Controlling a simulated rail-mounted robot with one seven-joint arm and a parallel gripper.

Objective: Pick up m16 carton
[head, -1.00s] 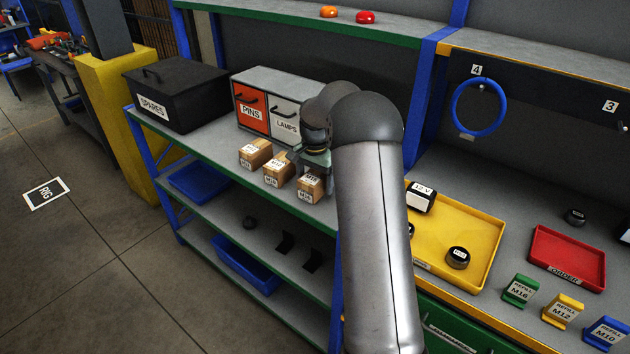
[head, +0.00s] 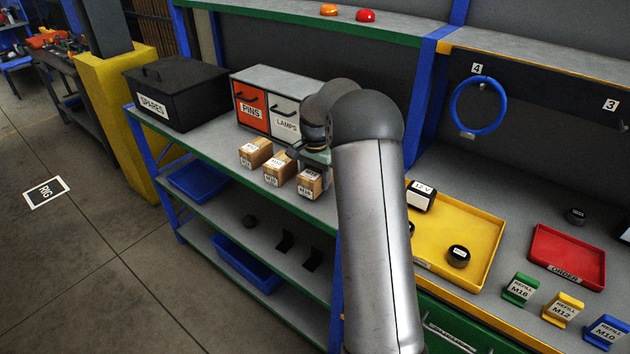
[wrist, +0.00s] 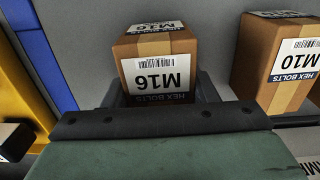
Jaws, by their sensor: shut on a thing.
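The M16 carton (wrist: 155,72) is a small brown box with a white label, centred in the wrist view between the dark fingers of my gripper (wrist: 160,92). My gripper is shut on it. In the head view the M16 carton (head: 311,185) is the rightmost of three cartons on the shelf's front part, with my gripper (head: 313,160) over it. My arm hides part of the area to its right. Whether its underside is clear of the shelf is hard to tell.
The M10 carton (wrist: 282,62) stands close beside the M16 carton, and a third carton (head: 255,153) stands farther left. Behind them is a grey cabinet (head: 268,80) with PINS and LAMPS drawers. A black SPARES box (head: 178,95) stands at the left. A blue post (wrist: 50,55) is near my gripper.

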